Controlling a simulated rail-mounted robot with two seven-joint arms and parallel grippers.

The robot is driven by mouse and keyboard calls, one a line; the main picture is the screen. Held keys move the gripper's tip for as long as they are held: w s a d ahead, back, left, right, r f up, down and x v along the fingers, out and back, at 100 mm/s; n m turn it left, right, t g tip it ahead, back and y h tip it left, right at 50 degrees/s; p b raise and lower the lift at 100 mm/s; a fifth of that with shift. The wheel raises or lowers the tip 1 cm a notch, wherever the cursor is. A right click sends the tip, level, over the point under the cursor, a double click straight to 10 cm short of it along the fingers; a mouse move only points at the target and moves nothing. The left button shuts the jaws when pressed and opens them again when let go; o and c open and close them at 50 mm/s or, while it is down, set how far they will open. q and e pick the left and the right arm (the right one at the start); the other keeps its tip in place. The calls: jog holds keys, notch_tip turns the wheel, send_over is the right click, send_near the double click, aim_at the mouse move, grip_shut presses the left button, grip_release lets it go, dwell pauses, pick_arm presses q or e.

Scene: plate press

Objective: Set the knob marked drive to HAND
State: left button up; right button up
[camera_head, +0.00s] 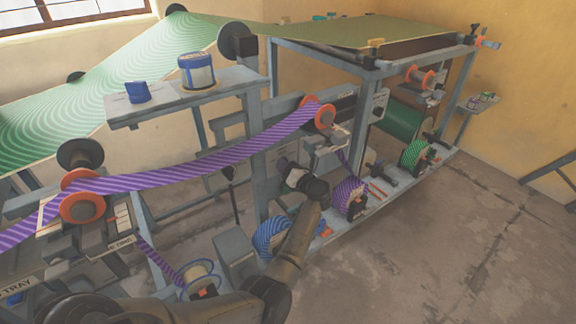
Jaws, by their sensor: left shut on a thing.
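My left gripper (284,164) reaches in from the bottom left and points away from me, at the grey frame in the middle of the press. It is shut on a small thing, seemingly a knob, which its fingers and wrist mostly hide. I cannot read a drive or HAND marking there, nor tell where a pointer stands. A dark knob (228,173) shows on a pale panel to the left. Another dark knob (377,111) shows on a pale plate on the right post. Their labels are too small to read. My right gripper is not in view.
A purple striped web (200,170) runs across just above my left gripper. Blue (268,238), purple (348,195) and green (415,153) striped rolls sit along the low rail. A shelf (180,107) holds two blue-marked containers.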

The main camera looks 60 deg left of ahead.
pick_arm(q)
jog(key=shift+m+p, duration=4.9)
jog(key=shift+m, duration=0.6)
jog(key=o, duration=0.9)
jog(key=shift+d, duration=0.1)
